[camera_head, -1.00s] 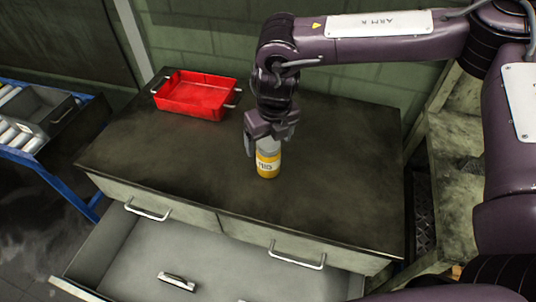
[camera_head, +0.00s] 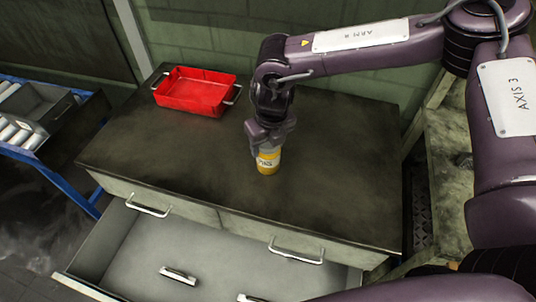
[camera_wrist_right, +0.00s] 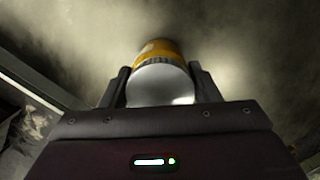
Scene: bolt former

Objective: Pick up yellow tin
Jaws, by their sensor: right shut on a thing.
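The yellow tin (camera_head: 268,163) stands upright on the dark cabinet top in the head view, with a pale label band and a grey upper part. My right gripper (camera_head: 266,148) reaches down from above and is shut on the tin's upper part. In the right wrist view, the tin (camera_wrist_right: 158,50) shows its yellow side and silvery end between the two dark fingers (camera_wrist_right: 160,86). The tin's base looks at or very near the surface; I cannot tell if it is lifted. My left gripper is not in view.
A red tray (camera_head: 195,92) with metal handles stands at the back left of the dark cabinet top (camera_head: 340,150). An open grey drawer (camera_head: 215,262) juts out at the front. A blue-framed roller conveyor (camera_head: 40,150) stands at the left. The cabinet top around the tin is mostly clear.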

